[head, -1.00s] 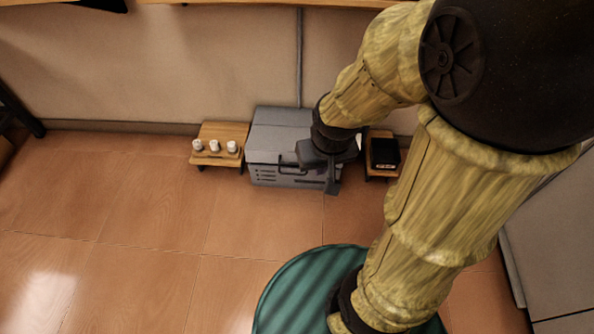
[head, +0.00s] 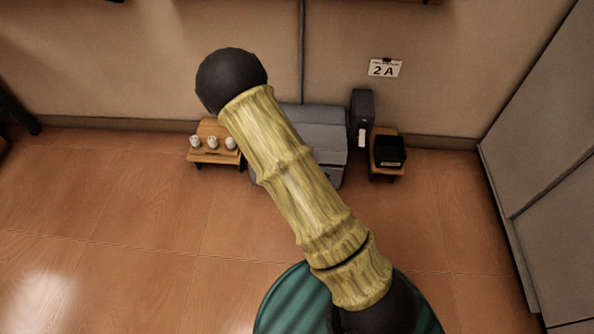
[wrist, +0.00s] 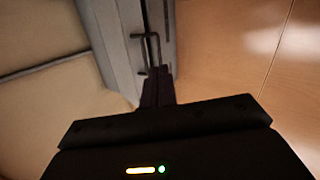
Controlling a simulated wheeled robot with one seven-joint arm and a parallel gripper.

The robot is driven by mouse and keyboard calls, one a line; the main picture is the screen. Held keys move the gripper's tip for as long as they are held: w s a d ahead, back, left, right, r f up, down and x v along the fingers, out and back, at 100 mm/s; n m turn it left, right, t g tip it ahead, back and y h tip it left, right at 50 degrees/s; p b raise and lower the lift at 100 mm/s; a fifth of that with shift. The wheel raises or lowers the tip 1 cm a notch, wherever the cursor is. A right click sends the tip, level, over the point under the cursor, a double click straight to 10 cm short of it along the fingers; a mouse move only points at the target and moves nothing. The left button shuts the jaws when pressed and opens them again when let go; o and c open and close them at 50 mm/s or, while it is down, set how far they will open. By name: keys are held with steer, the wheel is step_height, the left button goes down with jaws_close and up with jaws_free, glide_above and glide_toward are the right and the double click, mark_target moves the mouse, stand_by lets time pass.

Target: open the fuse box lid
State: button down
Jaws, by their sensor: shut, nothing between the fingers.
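The grey fuse box (head: 325,140) stands on the floor against the wall in the head view. My arm covers its left part and front. Its lid (head: 318,116) looks down on the box. In the wrist view the grey lid (wrist: 112,35) shows side-on with the metal handle (wrist: 140,50) at its edge. My gripper (wrist: 158,78) is shut and empty, with its fingertips close to the lower end of the handle. I cannot tell if they touch it. In the head view my gripper is hidden behind my arm.
A small wooden stand with several white knobs (head: 213,143) is left of the box. A dark upright unit (head: 361,120) and a stand with a black tray (head: 388,150) are at its right. A grey cabinet (head: 540,150) stands far right. The floor at left (head: 130,220) is clear.

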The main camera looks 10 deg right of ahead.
steer(key=w+f+n+t+b, duration=0.4)
steer(key=f+n+t, duration=0.3)
steer(key=f+n, duration=0.5)
steer(key=n, duration=0.5)
steer(key=shift+w+a+f+h, duration=0.15)
steer(key=shift+w+h, duration=0.15)
steer(key=shift+h, duration=0.1)
steer(key=b+x, duration=0.5)
steer(key=x, duration=0.5)
steer(key=shift+w, duration=0.1)
